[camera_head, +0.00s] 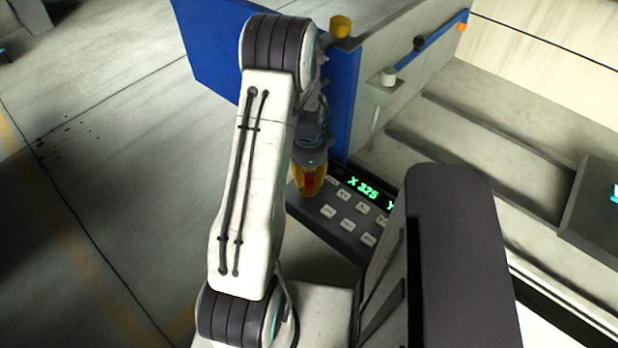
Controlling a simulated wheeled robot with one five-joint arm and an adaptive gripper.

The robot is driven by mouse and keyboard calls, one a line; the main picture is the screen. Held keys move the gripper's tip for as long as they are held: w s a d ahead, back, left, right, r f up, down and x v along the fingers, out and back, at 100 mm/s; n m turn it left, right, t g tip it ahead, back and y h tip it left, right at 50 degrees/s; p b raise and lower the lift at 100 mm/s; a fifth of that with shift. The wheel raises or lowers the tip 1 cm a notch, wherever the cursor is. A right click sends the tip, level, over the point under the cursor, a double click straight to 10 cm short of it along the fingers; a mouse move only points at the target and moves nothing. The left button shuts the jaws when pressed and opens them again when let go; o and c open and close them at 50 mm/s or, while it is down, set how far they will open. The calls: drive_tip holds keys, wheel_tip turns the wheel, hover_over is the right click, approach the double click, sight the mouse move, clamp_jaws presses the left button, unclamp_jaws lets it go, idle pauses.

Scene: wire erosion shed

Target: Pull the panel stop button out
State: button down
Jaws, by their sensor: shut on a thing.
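My white arm covers the area left of the panel.
A blue upright sheet (215,45) stands behind my arm. A yellow knob (340,27) is at its top. A blue bar (432,40) with a black knob runs along the pale machine wall at upper right. Pale stepped ledges (500,140) lie right. Open floor (90,120) is left.

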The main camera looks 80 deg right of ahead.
sight(309, 177)
drive_tip(key=c, duration=0.7)
unclamp_jaws()
drive_tip(key=shift+c, duration=0.2)
drive_tip(key=shift+r, duration=0.1)
wheel_tip(309, 177, up, 12)
idle(0.7)
